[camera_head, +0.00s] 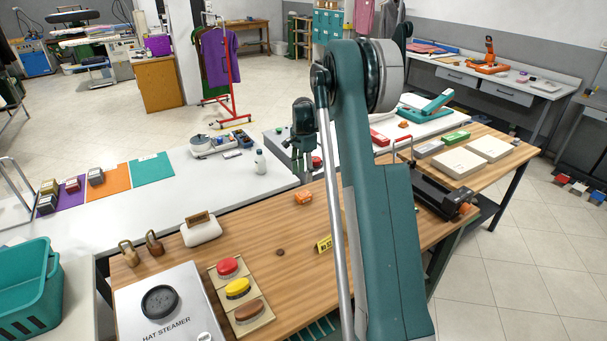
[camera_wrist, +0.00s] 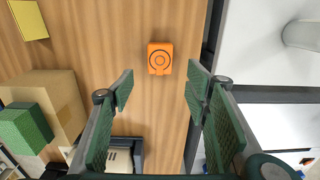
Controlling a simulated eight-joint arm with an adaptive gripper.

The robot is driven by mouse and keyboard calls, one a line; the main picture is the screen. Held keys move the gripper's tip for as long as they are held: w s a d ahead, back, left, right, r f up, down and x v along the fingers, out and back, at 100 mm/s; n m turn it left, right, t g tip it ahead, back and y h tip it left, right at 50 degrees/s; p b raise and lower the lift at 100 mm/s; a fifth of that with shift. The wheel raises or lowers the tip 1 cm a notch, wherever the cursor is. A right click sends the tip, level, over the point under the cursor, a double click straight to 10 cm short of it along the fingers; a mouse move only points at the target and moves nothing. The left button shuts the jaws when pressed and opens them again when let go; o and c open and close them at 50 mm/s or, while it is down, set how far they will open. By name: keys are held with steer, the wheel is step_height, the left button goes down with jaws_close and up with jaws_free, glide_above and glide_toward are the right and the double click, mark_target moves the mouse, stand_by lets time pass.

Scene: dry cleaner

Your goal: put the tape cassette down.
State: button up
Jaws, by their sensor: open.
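An orange tape cassette (camera_head: 304,197) with dark rings on its face lies flat on the wooden table. It also shows in the wrist view (camera_wrist: 160,58), near the wooden table's edge. My gripper (camera_head: 303,172) is above the tabletop, close to the cassette in the head view. In the wrist view its fingertips (camera_wrist: 158,90) are spread wide with nothing between them. The cassette lies apart from both fingers, a little beyond the tips.
In the wrist view, a tan box (camera_wrist: 62,95) with a green block (camera_wrist: 25,128) is left of my fingers. A dark gap separates the wood from the white counter (camera_wrist: 285,85). A yellow tag (camera_head: 324,244) and a dark round piece (camera_head: 280,252) lie nearby. Bare wood surrounds the cassette.

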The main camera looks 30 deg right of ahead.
steer(key=s+a+r+n+t, duration=0.3)
steer(key=s+a+r+n, duration=0.6)
steer(key=s+a+r, duration=1.25)
steer(key=s+a+n+t, duration=0.1)
steer(key=s+a+n, duration=0.2)
steer(key=s, duration=0.6)
steer(key=s+a+f+n+t, duration=0.1)
steer(key=s+a+n, duration=0.2)
steer(key=s+a, duration=0.4)
steer(key=s+a+f+n+t, duration=0.1)
steer(key=s+a, duration=0.4)
steer(key=s, duration=0.5)
steer(key=shift+s+a+f+n+t, duration=0.3)
steer(key=shift+n+t, duration=0.3)
steer(key=shift+n, duration=0.4)
